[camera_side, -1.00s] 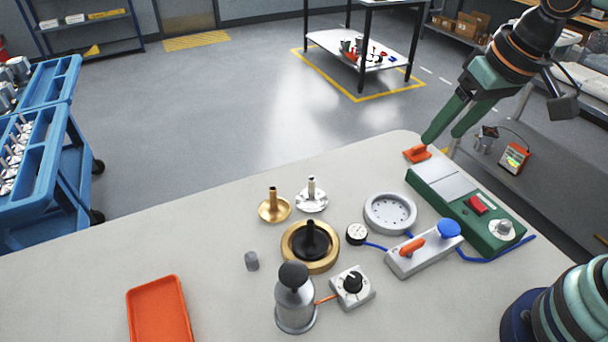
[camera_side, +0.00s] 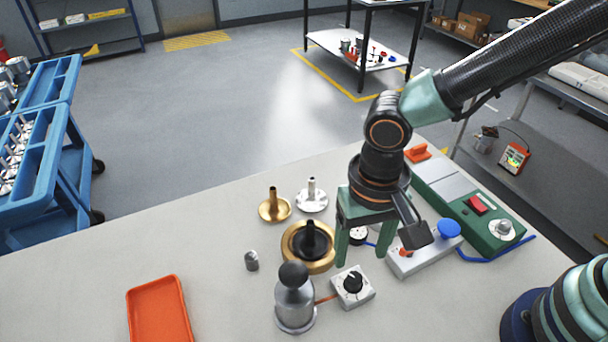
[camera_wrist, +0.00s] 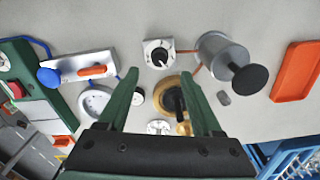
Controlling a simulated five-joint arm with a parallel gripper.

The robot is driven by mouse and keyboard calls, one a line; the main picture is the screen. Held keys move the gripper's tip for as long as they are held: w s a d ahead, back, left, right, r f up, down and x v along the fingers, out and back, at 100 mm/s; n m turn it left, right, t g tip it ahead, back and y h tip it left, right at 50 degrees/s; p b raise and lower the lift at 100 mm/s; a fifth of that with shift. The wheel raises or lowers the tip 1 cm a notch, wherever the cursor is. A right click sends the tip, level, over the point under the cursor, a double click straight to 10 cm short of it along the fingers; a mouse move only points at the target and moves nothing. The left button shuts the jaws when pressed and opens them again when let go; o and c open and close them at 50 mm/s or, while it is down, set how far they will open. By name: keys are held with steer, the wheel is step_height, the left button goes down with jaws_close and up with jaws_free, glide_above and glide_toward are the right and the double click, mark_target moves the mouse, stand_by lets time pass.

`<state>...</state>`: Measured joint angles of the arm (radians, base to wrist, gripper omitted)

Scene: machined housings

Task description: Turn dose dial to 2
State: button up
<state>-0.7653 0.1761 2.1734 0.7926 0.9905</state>
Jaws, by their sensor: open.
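The dose dial, taken as the black knob (camera_side: 353,282), sits on a small white square box (camera_side: 364,298) joined by an orange cable to a silver dispenser with a black top (camera_side: 295,307). In the wrist view the knob (camera_wrist: 159,57) shows just beyond and between the fingertips, with a pointer mark on it. The scale marks around it are too small to read. My gripper (camera_side: 363,261) is open, pointing down, empty and above the table behind the dial box; it also shows in the wrist view (camera_wrist: 160,75). It appears apart from the knob.
A brass ring with a black post (camera_side: 298,262) stands left of my fingers. A white block with an orange lever and blue knob (camera_side: 405,267) stands to the right. A green box (camera_side: 435,187) is farther right.

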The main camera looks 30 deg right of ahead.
mark_target(355, 278)
step_height(355, 278, down, 7)
steer(key=shift+f, duration=0.15)
stand_by(0.4)
jaws_close()
